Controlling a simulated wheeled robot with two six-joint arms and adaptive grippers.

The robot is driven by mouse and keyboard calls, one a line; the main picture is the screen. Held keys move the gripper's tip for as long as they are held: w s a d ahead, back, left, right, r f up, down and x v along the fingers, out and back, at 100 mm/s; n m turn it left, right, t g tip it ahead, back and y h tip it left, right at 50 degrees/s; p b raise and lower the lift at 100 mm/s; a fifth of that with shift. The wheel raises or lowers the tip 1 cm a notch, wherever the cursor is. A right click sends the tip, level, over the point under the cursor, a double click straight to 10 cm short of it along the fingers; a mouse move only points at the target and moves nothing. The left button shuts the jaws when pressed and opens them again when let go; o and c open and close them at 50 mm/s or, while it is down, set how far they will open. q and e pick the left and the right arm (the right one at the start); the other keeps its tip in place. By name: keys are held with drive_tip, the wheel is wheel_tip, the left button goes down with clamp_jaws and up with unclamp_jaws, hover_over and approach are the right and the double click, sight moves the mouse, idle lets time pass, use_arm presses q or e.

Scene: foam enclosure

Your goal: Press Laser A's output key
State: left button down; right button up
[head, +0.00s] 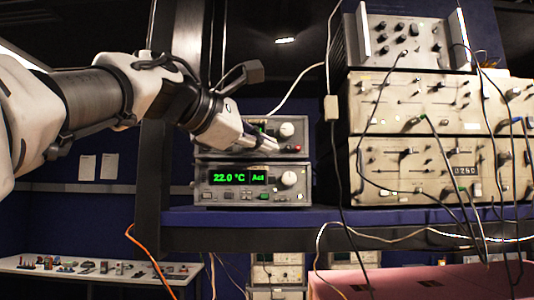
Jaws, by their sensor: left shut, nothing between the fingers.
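Two small grey instruments are stacked on the blue shelf. The lower unit (208,194) has a green display reading "22.0 °C Act", a row of buttons and a pale knob (289,179). The upper unit (302,131) has a pale knob (287,130) and a small red spot near its right edge. I cannot read which unit is Laser A, and I cannot make out the output key. My left gripper (270,146) is shut and empty, its fingertips at the upper unit's front. It hides much of that panel; contact cannot be told. My right gripper is out of view.
A tall stack of instruments (420,103) with hanging cables stands on the right of the shelf (300,215). A dark post (165,190) rises left of the units. A white table (100,268) with small parts is lower left. A white cable runs behind the upper unit.

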use_arm(q)
drive_tip(key=shift+s, duration=0.1)
drive_tip(key=s+b, duration=0.4)
drive_tip(key=shift+s, duration=0.4)
idle(0.8)
